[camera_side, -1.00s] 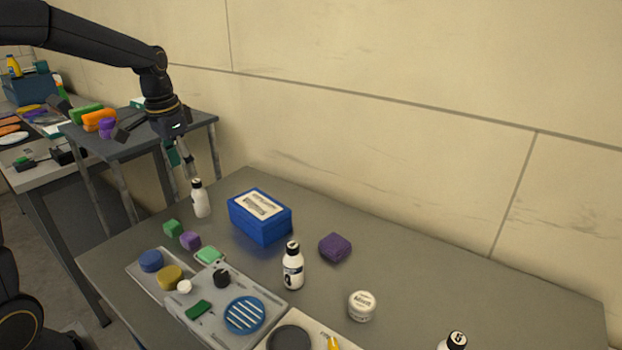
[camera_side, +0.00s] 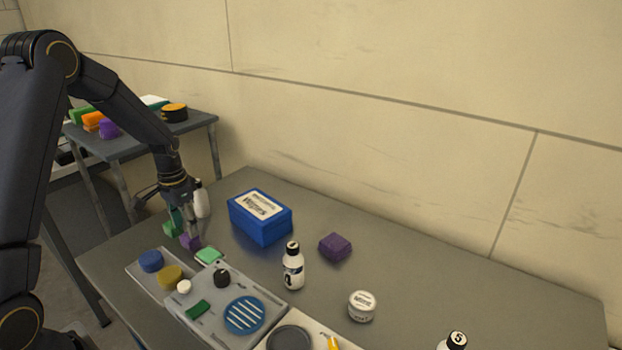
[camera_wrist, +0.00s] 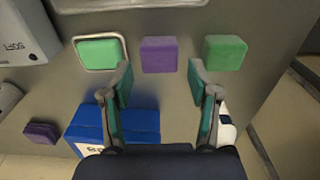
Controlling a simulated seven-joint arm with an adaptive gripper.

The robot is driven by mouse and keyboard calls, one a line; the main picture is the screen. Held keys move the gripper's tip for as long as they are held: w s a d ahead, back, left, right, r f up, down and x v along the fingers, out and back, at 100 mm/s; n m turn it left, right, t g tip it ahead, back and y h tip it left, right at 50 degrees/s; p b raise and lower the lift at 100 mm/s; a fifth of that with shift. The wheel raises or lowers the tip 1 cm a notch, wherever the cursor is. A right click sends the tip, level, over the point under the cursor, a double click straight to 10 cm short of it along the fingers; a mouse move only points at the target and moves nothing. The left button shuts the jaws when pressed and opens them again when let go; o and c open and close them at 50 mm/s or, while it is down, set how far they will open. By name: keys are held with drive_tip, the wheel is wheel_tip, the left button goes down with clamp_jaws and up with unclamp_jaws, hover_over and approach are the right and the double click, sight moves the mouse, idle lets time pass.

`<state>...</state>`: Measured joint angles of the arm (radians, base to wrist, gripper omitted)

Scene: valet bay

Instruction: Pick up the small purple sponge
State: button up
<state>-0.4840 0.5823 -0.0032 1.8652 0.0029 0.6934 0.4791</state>
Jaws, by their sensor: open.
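The small purple sponge (camera_side: 190,242) lies on the table near its left end, partly hidden by a finger in the side view. In the wrist view the small purple sponge (camera_wrist: 159,54) lies between two green sponges, just beyond the fingertips. My gripper (camera_side: 182,231) points down close to it. In the wrist view my gripper (camera_wrist: 160,80) is open and empty, its fingers spread to either side of the sponge's line. A larger, darker purple sponge (camera_side: 335,246) lies apart, right of the blue box.
A green sponge (camera_wrist: 224,52) lies right beside the purple one; another green sponge (camera_wrist: 99,51) sits in a pale dish. A blue box (camera_side: 262,225) and a white bottle (camera_side: 201,203) stand close by. A grey tray (camera_side: 200,325) lies in front.

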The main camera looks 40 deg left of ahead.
sight(190, 240)
wheel_tip(190, 240, down, 4)
drive_tip(key=shift+w+f, duration=0.15)
drive_tip(key=shift+f, duration=0.1)
drive_tip(key=shift+c, duration=0.3)
drive_tip(key=c, duration=0.5)
drive_tip(key=shift+c, duration=0.2)
drive_tip(key=shift+r, duration=0.2)
